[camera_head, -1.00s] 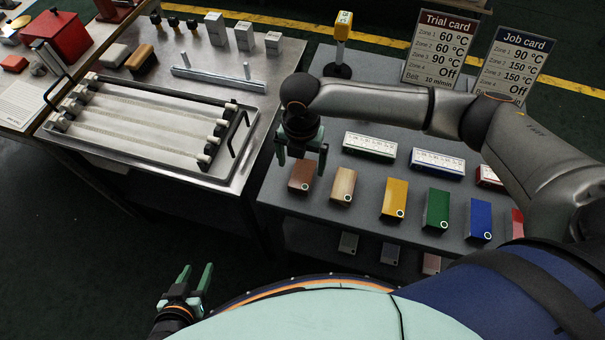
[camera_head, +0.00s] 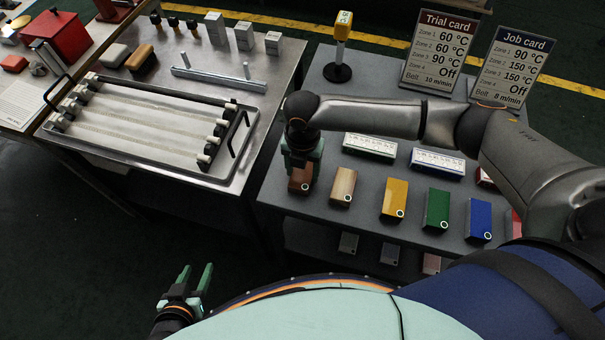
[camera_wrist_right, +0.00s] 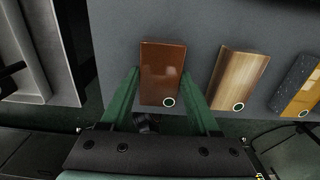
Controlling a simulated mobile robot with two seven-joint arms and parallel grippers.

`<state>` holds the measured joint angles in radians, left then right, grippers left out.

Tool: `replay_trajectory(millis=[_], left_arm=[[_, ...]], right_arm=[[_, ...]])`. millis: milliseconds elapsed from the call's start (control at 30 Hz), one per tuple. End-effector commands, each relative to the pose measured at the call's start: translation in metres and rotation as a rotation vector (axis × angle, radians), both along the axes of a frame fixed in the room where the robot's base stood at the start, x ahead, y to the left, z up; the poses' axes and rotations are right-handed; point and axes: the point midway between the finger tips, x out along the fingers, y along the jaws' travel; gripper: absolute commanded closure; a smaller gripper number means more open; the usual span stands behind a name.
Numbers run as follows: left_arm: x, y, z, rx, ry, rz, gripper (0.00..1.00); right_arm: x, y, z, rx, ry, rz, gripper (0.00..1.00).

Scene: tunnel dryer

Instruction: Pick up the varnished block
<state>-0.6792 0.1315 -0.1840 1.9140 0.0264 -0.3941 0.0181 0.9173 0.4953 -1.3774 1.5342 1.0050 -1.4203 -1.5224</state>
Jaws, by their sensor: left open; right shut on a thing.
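The varnished block is a glossy brown block (camera_head: 300,184) at the left end of a row of blocks on the grey table. It also shows in the right wrist view (camera_wrist_right: 163,70), with a white ring mark near its front end. My right gripper (camera_head: 301,170) is down over it from above and shut on it, one green finger on each side. The gripper hides the block's upper part in the head view. The block appears to be at table level; I cannot tell whether it is clear of the surface. My left gripper (camera_head: 196,278) is open and empty, low in front of the tables.
A pale wood block (camera_head: 343,186) stands close to the right, then yellow (camera_head: 394,198), green (camera_head: 437,209) and blue (camera_head: 480,220) blocks. A white-topped case (camera_head: 370,146) lies behind. The steel table with a roller tray (camera_head: 180,178) is on the left, across a gap.

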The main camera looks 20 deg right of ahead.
Motion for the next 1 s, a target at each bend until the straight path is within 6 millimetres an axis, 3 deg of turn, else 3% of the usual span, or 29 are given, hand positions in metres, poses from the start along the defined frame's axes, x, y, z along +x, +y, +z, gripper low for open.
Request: replay_trajectory(millis=[33, 367, 733, 1000], left_arm=[[0.000, 0.000, 0.000, 0.000, 0.000, 0.000, 0.50], [0.000, 0.000, 0.000, 0.000, 0.000, 0.000, 0.50], [0.000, 0.000, 0.000, 0.000, 0.000, 0.000, 0.50], [0.000, 0.000, 0.001, 0.000, 0.000, 0.000, 0.50]], right_arm=[[0.000, 0.000, 0.000, 0.000, 0.000, 0.000, 0.58], [0.000, 0.000, 0.000, 0.000, 0.000, -0.001, 0.95], [0.001, 0.000, 0.005, 0.001, -0.002, -0.001, 0.95], [-0.004, -0.004, 0.040, 0.001, -0.002, -0.001, 0.95]])
